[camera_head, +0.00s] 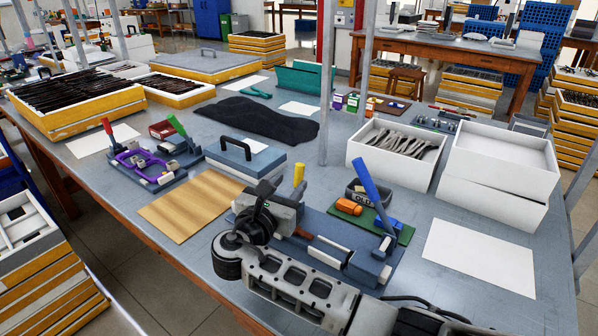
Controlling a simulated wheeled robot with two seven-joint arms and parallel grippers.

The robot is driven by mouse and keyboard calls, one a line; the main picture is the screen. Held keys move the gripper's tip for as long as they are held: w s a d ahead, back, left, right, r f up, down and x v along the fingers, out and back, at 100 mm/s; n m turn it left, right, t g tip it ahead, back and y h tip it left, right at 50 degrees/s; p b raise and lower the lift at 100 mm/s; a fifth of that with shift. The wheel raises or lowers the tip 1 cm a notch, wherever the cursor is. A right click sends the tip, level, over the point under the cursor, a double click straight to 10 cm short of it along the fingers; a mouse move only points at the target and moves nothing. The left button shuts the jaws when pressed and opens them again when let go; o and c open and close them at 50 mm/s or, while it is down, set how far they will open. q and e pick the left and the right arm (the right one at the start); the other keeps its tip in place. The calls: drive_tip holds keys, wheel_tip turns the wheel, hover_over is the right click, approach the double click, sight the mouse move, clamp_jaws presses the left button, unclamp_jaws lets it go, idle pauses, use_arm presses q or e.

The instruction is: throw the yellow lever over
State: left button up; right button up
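The yellow lever (299,175) stands nearly upright at the rear left of the blue right-hand fixture (338,236). Its lower part is hidden behind my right gripper. My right gripper (275,208) is right in front of the yellow lever, over the fixture's left end. Its fingertips cannot be made out, so I cannot tell whether it is open or touches the lever. A blue lever (372,193) leans up to the left at the fixture's right end. My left gripper is not in view.
A second fixture (155,172) with a red lever (108,131) and a green lever (178,127) stands to the left.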

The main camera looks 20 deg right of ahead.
sight(297, 174)
drive_tip(key=x, duration=0.6)
drive_tip(key=shift+w+d, duration=0.1)
drive_tip(key=shift+w, duration=0.05)
drive_tip(key=shift+c, duration=0.2)
clamp_jaws()
